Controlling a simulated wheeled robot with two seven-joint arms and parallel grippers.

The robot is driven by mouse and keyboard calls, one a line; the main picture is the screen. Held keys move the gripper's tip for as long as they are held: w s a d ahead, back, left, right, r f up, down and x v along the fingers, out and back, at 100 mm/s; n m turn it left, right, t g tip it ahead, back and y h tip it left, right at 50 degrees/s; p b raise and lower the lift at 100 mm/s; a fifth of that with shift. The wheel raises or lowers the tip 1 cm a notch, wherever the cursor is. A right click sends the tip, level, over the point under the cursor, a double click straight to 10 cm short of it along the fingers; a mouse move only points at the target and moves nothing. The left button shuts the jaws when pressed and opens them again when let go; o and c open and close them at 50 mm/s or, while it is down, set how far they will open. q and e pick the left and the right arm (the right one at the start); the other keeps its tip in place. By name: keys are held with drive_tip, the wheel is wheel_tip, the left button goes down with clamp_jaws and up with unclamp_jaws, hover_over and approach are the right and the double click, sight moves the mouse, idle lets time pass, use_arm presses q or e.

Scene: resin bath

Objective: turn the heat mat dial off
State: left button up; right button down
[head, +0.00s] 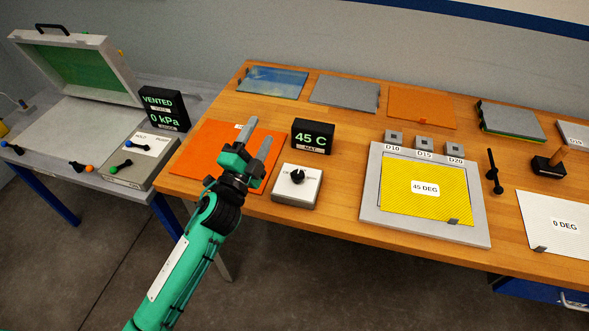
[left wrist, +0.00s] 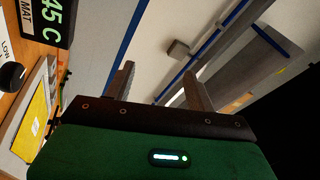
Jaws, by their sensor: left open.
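The heat mat dial (head: 297,176) is a black knob on a pale square box (head: 296,197) on the wooden table. The dial also shows at the left edge of the left wrist view (left wrist: 11,76). A black display (head: 312,137) behind the box reads 45 C MAT. An orange mat (head: 204,150) lies left of the box. My left gripper (head: 254,150) is open and empty above the orange mat, left of the dial and apart from it; it also shows in the left wrist view (left wrist: 160,85). My right gripper is not in view.
A grey frame with a yellow 45 DEG sheet (head: 400,200) lies right of the dial box. Small blocks marked D10, D15 and D20 (head: 424,143) stand behind it. A left bench holds an open-lidded case (head: 75,67) and a vacuum display (head: 163,108).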

use_arm(q)
drive_tip(key=s+d+r+m+g+h, duration=0.1)
drive_tip(key=d+r+m+g+h, duration=0.4)
drive_tip(key=m, duration=0.3)
drive_tip(key=d+r+m+g+h, duration=0.25)
drive_tip(key=d+m+h, duration=0.25)
drive_tip(key=m+h, duration=0.3)
drive_tip(key=m+g+y, duration=1.3)
drive_tip(key=m+y, duration=0.4)
drive_tip(key=m, duration=0.4)
approach(297, 174)
drive_tip(key=shift+h, duration=0.3)
drive_tip(key=p+x, duration=0.3)
drive_tip(key=x, duration=0.4)
drive_tip(key=shift+a+p, duration=0.2)
drive_tip(key=shift+p, duration=0.2)
drive_tip(key=shift+d+f, duration=0.2)
drive_tip(key=shift+f, duration=0.45)
drive_tip(key=c, duration=1)
drive_tip(key=shift+o, duration=0.2)
